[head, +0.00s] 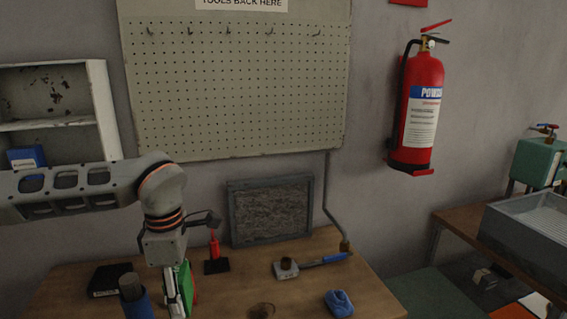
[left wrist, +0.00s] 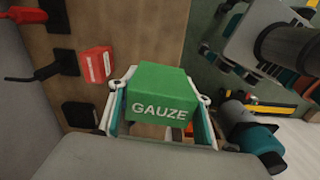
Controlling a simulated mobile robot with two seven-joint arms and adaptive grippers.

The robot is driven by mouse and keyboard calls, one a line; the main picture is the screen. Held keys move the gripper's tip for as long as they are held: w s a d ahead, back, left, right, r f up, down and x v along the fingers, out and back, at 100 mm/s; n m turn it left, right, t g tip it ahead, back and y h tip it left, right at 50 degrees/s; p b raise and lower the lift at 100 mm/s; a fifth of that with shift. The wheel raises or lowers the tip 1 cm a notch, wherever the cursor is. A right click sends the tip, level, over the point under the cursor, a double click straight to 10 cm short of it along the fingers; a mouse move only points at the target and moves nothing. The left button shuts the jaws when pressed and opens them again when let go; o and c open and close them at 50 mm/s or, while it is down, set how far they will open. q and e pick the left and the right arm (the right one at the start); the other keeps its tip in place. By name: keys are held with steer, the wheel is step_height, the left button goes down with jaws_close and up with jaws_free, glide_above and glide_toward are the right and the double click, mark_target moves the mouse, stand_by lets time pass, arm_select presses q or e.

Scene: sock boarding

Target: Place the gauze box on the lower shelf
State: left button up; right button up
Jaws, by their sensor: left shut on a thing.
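The green gauze box (head: 188,284) is held upright in my left gripper (head: 178,292) over the front left of the workbench. In the left wrist view the gauze box (left wrist: 160,92) sits between both fingers, with the white GAUZE label facing the camera. Whether its base touches the bench cannot be told. The worn white shelf unit (head: 104,110) hangs on the wall at the left. A board (head: 50,125) divides it; a blue box (head: 27,157) stands in the space below the board. My left arm hides the bottom of that space. My right gripper is not in view.
A framed grey panel (head: 270,212) stands at the back.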

arm_select(q)
steer(key=m, duration=0.2)
steer(key=s+a+f+m, duration=0.1)
steer(key=m, duration=0.1)
steer(key=s+a+f+m, duration=0.2)
steer(key=s+f+m, duration=0.2)
steer(key=m, duration=1.2)
steer(key=shift+s+a, duration=0.15)
steer(key=shift+s, duration=0.65)
steer(key=shift+w, duration=0.1)
